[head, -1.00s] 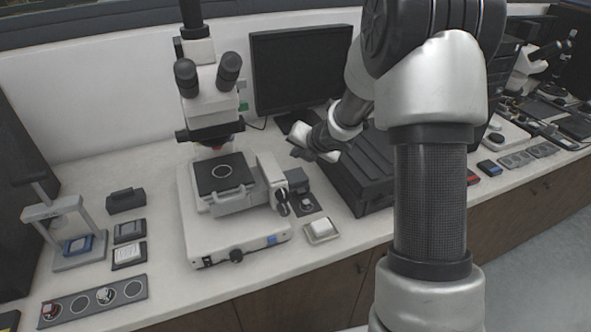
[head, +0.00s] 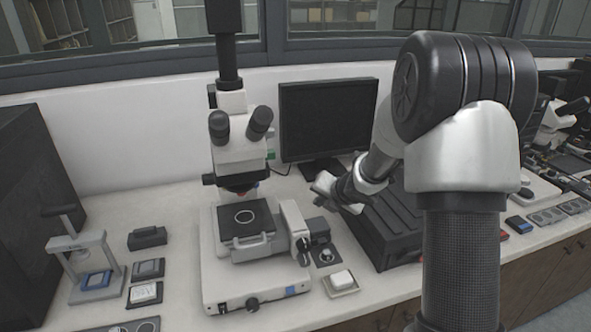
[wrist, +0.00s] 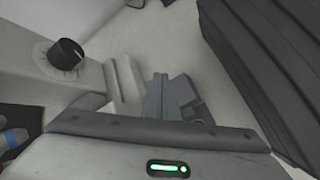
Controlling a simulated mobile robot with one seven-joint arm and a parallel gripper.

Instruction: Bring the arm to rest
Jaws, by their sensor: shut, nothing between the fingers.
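My arm rises on the right of the head view and bends over the worktop. My gripper (head: 322,190) hangs above the bench between the microscope and the dark ribbed box. It is shut and empty, and appears clear of the things around it. The wrist view shows the grey gripper body with a green light along the bottom. The hand press (head: 90,268) stands at the left of the bench with a blue item (head: 96,280) on its base, well away from my gripper.
The white microscope (head: 240,225) stands left of my gripper, and the monitor (head: 328,118) is behind. The dark ribbed box (head: 385,238) is close on the right. A small white block in a tray (head: 341,282) lies in front. Some bare worktop (head: 175,215) shows left of the microscope.

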